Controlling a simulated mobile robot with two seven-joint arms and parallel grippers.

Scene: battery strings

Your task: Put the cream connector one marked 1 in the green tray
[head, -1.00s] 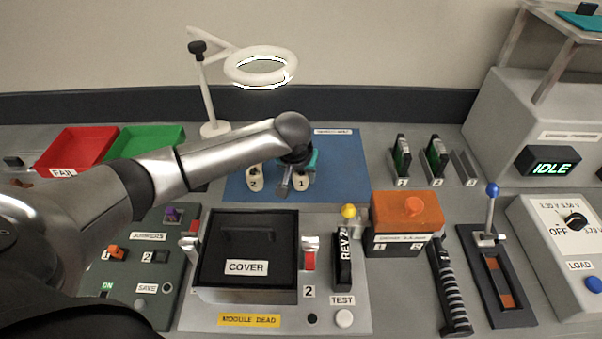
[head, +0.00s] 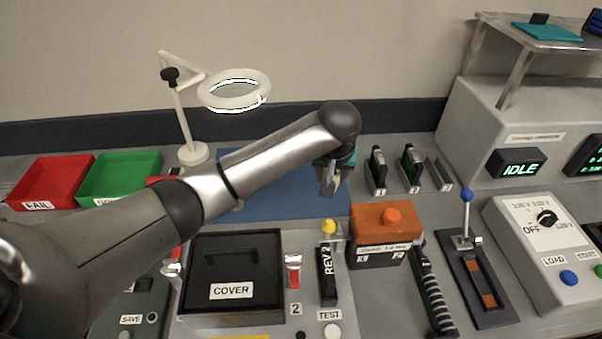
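The green tray (head: 122,172) stands at the left, right of the red tray; its visible inside is empty and my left arm covers part of its front. My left gripper (head: 327,186) points down over the right end of the blue mat (head: 300,206), far right of the green tray. Its fingers are small and partly turned away, so I cannot tell whether they are open or hold something. The cream connector marked 1 is not visible; the mat below my forearm looks bare. A small pale bit of connector 2 (head: 238,206) shows at my arm's lower edge. My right gripper is out of view.
A magnifier lamp (head: 234,90) stands behind my arm. The red tray (head: 52,180) is at the far left. The black cover box (head: 235,268), an orange-topped box (head: 381,222) and upright cards (head: 377,168) lie in front and to the right.

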